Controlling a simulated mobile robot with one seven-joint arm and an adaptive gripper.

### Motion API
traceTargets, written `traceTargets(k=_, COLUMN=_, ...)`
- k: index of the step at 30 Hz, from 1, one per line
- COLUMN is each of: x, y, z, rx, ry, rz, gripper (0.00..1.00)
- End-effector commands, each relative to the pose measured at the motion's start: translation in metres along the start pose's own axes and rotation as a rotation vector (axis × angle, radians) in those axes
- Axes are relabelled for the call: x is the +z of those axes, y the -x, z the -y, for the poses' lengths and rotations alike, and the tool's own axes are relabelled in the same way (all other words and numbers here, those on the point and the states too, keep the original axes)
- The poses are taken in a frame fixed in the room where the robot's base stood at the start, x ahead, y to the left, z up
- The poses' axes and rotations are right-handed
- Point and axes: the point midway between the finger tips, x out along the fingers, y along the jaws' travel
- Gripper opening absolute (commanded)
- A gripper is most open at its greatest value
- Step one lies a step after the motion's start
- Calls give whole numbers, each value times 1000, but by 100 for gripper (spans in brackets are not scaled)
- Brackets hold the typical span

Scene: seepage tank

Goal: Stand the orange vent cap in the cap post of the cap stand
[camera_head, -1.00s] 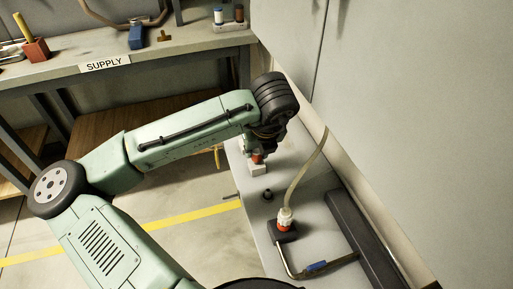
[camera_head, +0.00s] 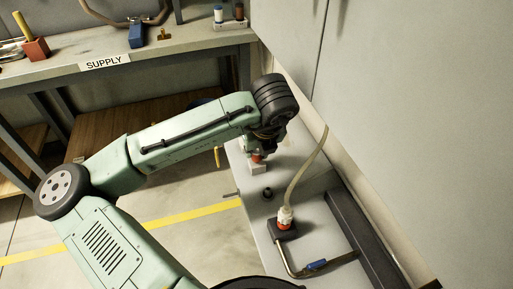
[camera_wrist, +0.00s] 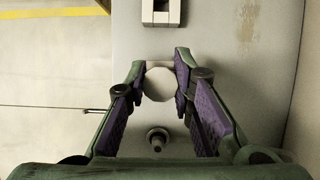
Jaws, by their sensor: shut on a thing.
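My gripper (camera_wrist: 161,75) points down and is shut on the orange vent cap (camera_head: 257,157). In the wrist view a pale round top (camera_wrist: 160,85), apparently the cap's, sits between the fingertips. The orange part shows below the gripper in the head view. A small white block (camera_head: 257,169), which looks like the cap stand, is directly under the cap on the grey bench. The cap looks upright, at or just above the block. The contact between them and the cap post are hidden, so I cannot tell whether it is seated.
A small dark fitting (camera_head: 267,193) with a peg (camera_wrist: 157,140) stands nearby. A white slotted block (camera_wrist: 160,12) lies beyond the gripper. A dark base with a hose fitting (camera_head: 285,224) and a bent-handled tool (camera_head: 316,266) are nearer. The wall rises close on the right.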

Motion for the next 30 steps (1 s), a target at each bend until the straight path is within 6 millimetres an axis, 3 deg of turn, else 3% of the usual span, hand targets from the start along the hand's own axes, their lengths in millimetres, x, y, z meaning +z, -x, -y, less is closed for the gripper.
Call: traceTargets(k=30, x=-2, y=-6, z=0, rx=0, ry=0, rz=1, gripper=0)
